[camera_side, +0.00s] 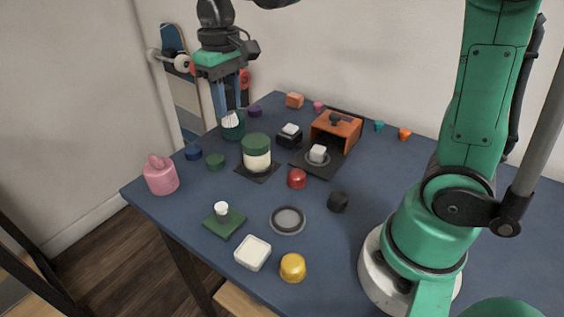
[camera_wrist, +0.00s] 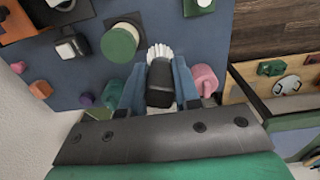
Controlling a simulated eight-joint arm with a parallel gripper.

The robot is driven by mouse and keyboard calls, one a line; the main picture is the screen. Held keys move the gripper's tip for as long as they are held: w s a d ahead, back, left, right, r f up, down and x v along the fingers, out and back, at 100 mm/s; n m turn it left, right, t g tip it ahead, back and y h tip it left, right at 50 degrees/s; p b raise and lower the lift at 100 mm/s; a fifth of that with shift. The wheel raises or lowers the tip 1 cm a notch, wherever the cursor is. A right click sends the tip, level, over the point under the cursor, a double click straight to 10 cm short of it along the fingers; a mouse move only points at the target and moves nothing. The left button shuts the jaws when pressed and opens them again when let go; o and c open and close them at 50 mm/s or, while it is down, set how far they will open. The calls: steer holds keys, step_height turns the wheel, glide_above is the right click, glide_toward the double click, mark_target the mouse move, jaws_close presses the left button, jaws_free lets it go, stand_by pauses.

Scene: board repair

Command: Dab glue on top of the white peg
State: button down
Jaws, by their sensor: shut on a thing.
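The white peg (camera_side: 222,208) stands upright on a green square base (camera_side: 224,226) near the table's front left. In the wrist view the peg (camera_wrist: 204,3) and base (camera_wrist: 192,9) are cut by the top edge. My gripper (camera_side: 231,106) is above the table's far left part, shut on a brush with a dark block-like handle (camera_wrist: 161,85). Its white bristles (camera_side: 230,119) point down and also show in the wrist view (camera_wrist: 159,52). A dark green cup (camera_side: 233,133) shows just below the bristles; I cannot tell whether they touch. No glue is clearly visible on the peg top.
A green-topped cream jar (camera_side: 257,153) stands between brush and peg, to the right. A pink pot (camera_side: 161,176) is at the left edge. A grey ring dish (camera_side: 287,220) and white block (camera_side: 253,253) lie near the peg. An orange housing (camera_side: 337,130) stands farther back.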

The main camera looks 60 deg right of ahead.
steer(key=s+a+f, duration=0.7)
steer(key=s+a, duration=0.3)
steer(key=s, duration=0.2)
steer(key=shift+w+a+f, duration=0.1)
steer(key=shift+w+f, duration=0.05)
steer(key=shift+f, duration=2.9)
steer(key=shift+f, duration=0.5)
step_height(320, 180, up, 7)
steer(key=shift+w, duration=0.1)
